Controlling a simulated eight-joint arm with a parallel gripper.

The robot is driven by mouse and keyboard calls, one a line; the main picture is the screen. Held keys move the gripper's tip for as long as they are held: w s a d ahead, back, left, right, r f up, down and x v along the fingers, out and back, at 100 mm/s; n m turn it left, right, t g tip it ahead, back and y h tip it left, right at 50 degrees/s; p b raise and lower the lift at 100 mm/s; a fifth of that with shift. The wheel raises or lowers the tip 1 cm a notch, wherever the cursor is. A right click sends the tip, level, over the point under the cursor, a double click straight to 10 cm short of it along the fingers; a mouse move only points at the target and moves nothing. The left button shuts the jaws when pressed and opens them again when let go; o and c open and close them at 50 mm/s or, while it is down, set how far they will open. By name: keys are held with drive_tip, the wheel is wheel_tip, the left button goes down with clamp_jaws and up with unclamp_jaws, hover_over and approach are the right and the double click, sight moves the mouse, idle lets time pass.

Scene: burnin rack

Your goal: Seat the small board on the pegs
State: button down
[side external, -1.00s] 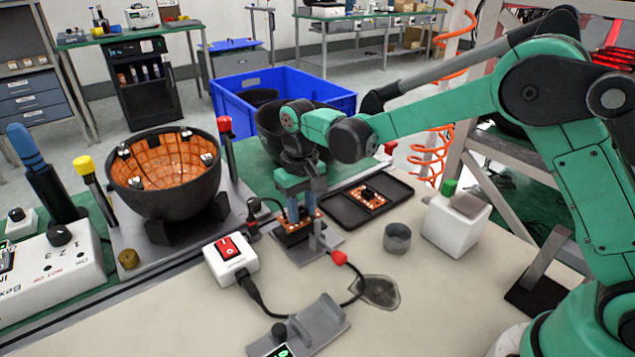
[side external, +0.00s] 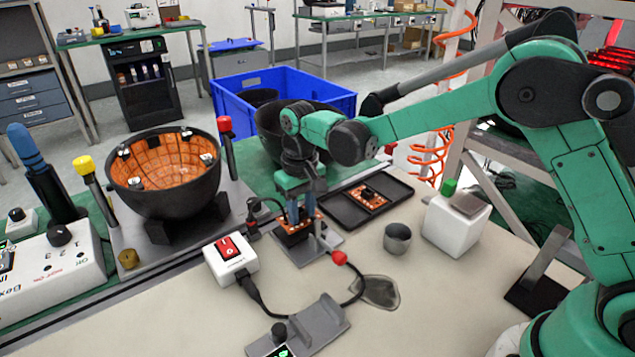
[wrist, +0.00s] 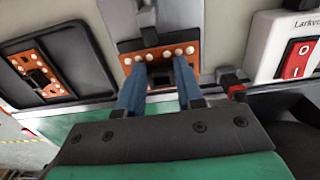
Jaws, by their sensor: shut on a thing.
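My gripper (side external: 299,216) points down over the grey fixture plate, left of the black tray. Its blue fingers, also in the wrist view (wrist: 158,84), are shut on a small orange board (side external: 311,222) with pale round spots along it. The board also shows in the wrist view (wrist: 188,51), between and beyond the fingertips. It is low at a dark block on the fixture plate (side external: 322,249). The pegs are hidden under the board and fingers, so I cannot tell whether the board is fully down on them.
A second orange board (side external: 368,198) lies in the black tray (side external: 340,211). A grey cup (side external: 397,238) and a white box (side external: 455,232) stand to the right. A white switch box (side external: 231,257) with a red rocker and cable is close left. A black bowl (side external: 165,195) stands further left.

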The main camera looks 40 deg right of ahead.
sight(302, 213)
drive_tip(key=shift+f, duration=1)
drive_tip(key=shift+c, duration=2.4)
unclamp_jaws()
drive_tip(key=shift+r, duration=2.8)
drive_tip(key=shift+s+d+r, duration=0.15)
drive_tip(key=shift+r, duration=0.15)
drive_tip(key=s+d+r+t, duration=0.2)
drive_tip(key=s+d+t, duration=0.1)
drive_tip(key=s, duration=0.4)
drive_tip(key=s+d+r+t, duration=0.3)
drive_tip(key=s+t, duration=0.1)
drive_tip(key=s, duration=0.3)
drive_tip(key=shift+s+d+r, duration=0.15)
drive_tip(key=shift+d+r, duration=0.2)
